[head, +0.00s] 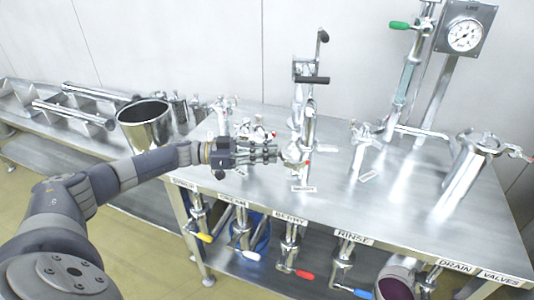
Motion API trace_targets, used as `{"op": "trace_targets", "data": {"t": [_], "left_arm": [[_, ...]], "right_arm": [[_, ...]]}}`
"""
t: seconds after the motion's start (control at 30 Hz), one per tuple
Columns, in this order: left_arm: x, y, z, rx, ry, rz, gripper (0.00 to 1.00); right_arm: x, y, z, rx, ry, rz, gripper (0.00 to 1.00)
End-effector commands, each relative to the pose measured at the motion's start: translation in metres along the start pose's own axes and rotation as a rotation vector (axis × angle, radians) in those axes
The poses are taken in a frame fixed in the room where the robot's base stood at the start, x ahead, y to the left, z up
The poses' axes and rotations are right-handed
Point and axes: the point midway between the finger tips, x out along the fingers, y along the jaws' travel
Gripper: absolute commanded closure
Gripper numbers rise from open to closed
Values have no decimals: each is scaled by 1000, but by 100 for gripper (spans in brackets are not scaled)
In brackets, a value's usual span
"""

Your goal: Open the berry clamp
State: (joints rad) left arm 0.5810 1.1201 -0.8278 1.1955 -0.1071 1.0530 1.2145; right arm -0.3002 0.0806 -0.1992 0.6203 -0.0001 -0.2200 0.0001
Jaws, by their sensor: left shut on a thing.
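The berry clamp (297,156) is a small shiny metal clamp with a red tip, on the steel table behind the BERRY label (290,217). My left gripper (276,152) reaches in from the left and is shut on the clamp at its left side. The fingers hide part of the clamp, so I cannot tell exactly which part they hold or whether the clamp is open.
A tall metal fitting with a black handle (312,80) stands just behind the clamp. A steel pot (145,124) is at the left, and similar fittings (366,140) stand to the right. A gauge (464,35) is at the back right. Valves with coloured handles hang below the front edge.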

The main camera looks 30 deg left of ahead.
Motion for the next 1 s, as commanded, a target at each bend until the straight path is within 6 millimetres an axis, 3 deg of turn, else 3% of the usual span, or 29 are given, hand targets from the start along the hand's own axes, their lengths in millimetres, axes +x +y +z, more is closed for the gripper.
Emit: {"op": "trace_targets", "data": {"t": [0.03, 0.1, 0.53, 1.0], "left_arm": [[0, 0, 0, 0, 0, 0, 90], [0, 0, 0, 0, 0, 0, 74], [-6, 0, 0, 0, -1, -2, 74], [-96, 0, 1, 0, -3, -3, 74]], "right_arm": [[0, 0, 0, 0, 0, 0, 62], [0, 0, 0, 0, 0, 0, 62], [0, 1, 0, -2, 0, 1, 62], [0, 0, 0, -1, 0, -1, 62]]}}
